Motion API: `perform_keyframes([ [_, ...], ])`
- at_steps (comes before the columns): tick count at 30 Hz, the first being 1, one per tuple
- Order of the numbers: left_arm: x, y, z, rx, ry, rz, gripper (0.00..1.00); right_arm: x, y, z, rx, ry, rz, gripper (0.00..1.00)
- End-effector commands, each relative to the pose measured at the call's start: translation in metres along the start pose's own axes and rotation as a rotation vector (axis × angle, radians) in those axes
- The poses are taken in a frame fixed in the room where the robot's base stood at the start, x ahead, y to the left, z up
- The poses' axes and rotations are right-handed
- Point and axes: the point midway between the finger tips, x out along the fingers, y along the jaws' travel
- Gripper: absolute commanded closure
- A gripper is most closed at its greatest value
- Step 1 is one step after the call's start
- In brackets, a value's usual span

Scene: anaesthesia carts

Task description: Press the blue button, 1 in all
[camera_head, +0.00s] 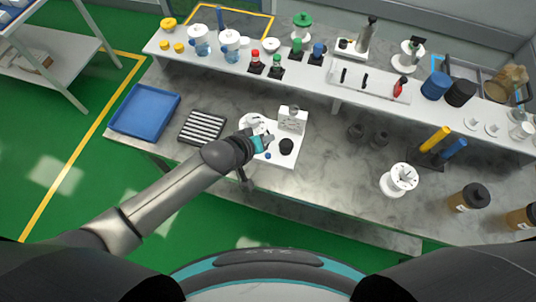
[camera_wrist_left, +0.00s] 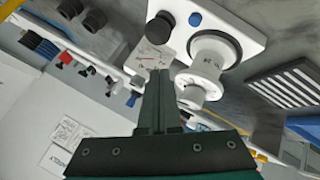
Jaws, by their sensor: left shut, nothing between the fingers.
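The blue button (camera_head: 268,156) is a small round knob on the white base plate (camera_head: 283,161) of a device on the grey bench. It also shows in the left wrist view (camera_wrist_left: 195,19), between a black knob and a white cylinder. My left gripper (camera_head: 268,142) is shut and empty. It is over the device, close to the blue button in the head view. In the wrist view its closed fingers (camera_wrist_left: 160,76) show below the button, with a visible gap in the picture. Whether it touches anything cannot be told. My right gripper is not in view.
The device carries a black knob (camera_head: 286,147), a gauge box (camera_head: 293,119) and a white cylinder (camera_wrist_left: 213,55). A striped rack (camera_head: 203,128) and a blue tray (camera_head: 145,110) stand to the left. A raised shelf with bottles runs behind.

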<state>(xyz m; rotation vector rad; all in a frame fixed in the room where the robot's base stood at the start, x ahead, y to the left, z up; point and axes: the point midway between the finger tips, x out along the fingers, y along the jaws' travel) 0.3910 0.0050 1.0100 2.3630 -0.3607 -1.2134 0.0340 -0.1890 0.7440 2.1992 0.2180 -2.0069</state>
Motion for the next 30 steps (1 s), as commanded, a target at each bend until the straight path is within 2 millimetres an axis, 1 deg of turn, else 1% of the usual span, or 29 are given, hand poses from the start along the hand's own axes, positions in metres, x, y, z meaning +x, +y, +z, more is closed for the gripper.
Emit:
perform_keyframes([
  [1, 0.006, -0.004, 0.004, 0.001, 0.000, 0.000, 1.00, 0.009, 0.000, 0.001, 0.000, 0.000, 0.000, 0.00],
  [9, 0.026, -0.019, 0.018, 0.000, 0.000, 0.000, 1.00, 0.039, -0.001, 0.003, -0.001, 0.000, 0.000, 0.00],
  [15, 0.041, -0.030, 0.030, 0.000, -0.001, 0.000, 1.00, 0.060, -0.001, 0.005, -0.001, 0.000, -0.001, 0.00],
  [18, 0.048, -0.035, 0.035, -0.002, -0.001, -0.001, 1.00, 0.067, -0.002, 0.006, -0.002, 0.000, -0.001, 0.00],
  [23, 0.053, -0.039, 0.039, 0.000, 0.000, 0.000, 1.00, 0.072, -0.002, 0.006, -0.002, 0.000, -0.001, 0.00],
  [30, 0.053, -0.039, 0.038, 0.000, 0.000, 0.000, 1.00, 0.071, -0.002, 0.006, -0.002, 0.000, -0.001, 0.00],
])
